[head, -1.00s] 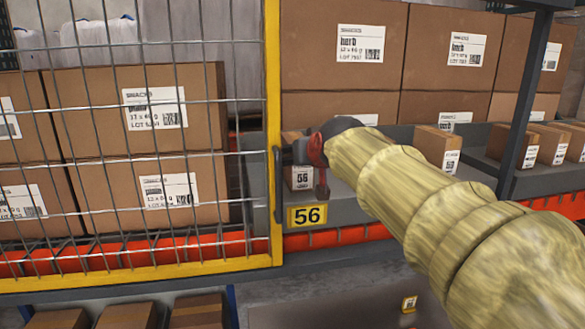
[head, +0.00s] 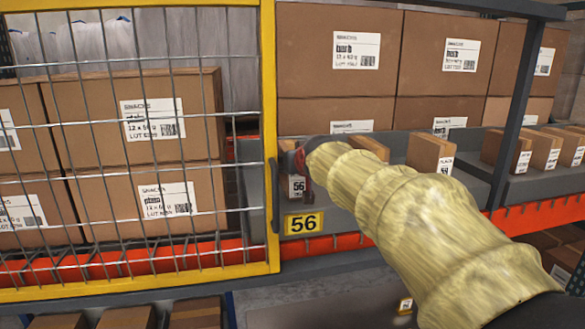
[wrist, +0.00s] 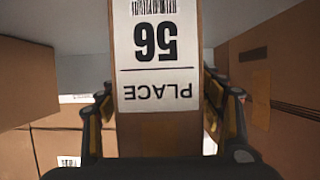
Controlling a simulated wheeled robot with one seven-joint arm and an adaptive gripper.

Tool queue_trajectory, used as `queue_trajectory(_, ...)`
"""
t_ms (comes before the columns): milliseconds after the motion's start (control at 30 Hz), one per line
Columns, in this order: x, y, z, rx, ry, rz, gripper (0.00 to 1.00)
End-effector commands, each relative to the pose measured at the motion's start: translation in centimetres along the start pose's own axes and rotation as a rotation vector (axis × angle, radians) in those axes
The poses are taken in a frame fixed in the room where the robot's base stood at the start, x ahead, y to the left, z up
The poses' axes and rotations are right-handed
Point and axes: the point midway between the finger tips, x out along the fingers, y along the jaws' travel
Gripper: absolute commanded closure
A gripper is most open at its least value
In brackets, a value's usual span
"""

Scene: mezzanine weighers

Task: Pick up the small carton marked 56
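The small carton marked 56 (head: 297,187) sits in the grey shelf tray just right of the yellow mesh frame, above the yellow 56 tag (head: 303,223). Its upper part is mostly hidden behind my wrist in the head view. In the wrist view the carton (wrist: 158,60) fills the middle, its label upside down, reading 56 and PLACE. My gripper (wrist: 160,112) has one finger on each side of it. The fingers stand close beside its sides, with a slight gap seeming to show at the right. The head view hides the fingertips.
The yellow-framed mesh panel (head: 269,120) stands close left of my wrist. Another small carton (head: 430,153) stands in the tray to the right, beyond my arm. Large snack cartons (head: 338,50) stand behind. A dark upright (head: 516,110) rises farther right.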

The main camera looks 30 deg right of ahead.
Motion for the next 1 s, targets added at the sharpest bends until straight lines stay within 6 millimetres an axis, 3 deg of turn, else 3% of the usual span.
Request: queue_trajectory(1000, 0.02, 0.00, 0.05, 0.000, -0.001, 0.000, 0.91)
